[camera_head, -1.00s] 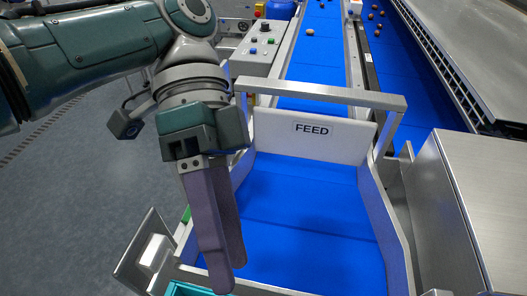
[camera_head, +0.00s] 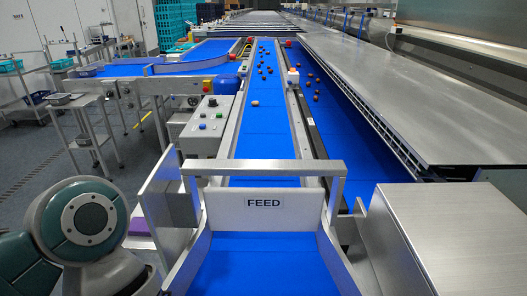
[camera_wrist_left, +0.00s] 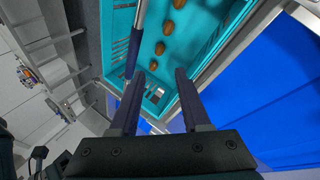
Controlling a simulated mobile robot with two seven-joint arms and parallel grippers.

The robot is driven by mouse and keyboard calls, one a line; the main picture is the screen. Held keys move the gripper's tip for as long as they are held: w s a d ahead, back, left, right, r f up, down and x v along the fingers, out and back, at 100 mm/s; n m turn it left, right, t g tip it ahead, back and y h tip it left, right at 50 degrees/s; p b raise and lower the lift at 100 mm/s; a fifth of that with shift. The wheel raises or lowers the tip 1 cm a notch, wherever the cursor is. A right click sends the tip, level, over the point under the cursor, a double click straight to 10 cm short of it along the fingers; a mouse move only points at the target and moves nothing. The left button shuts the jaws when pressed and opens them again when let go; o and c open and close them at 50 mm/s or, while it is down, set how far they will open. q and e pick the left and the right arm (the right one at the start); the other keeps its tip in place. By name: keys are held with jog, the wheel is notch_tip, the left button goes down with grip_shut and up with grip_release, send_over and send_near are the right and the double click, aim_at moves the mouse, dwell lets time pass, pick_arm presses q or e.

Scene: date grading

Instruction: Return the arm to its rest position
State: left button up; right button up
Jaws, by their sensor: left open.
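My left arm (camera_head: 85,235) shows at the lower left of the head view, folded close to the camera. Its gripper cannot be made out there. In the left wrist view my left gripper (camera_wrist_left: 160,76) is open, with nothing between its two dark fingers. Beyond the fingers is a teal crate (camera_wrist_left: 118,50) with several brown dates (camera_wrist_left: 160,48) in it. The gripper appears apart from the crate. My right gripper is in neither view.
The feed chute with its FEED plate (camera_head: 263,201) stands in front, its metal side walls beside my left arm. A control box (camera_head: 207,125) and metal side tables (camera_head: 85,100) stand left. A steel cabinet (camera_head: 430,225) stands right. Dates lie on the blue belt (camera_head: 262,140).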

pick_arm(q)
jog(key=s+a+r+n+t+y, duration=0.2)
jog(key=a+r+n+t, duration=0.15)
jog(key=a+n, duration=0.2)
jog(key=s+a+r+n+t+y, duration=0.2)
jog(key=a+n+t, duration=0.3)
jog(key=a, duration=0.2)
notch_tip(320, 180, up, 30)
jog(key=p, duration=3)
jog(key=shift+w+f, duration=0.15)
jog(key=shift+w, duration=0.2)
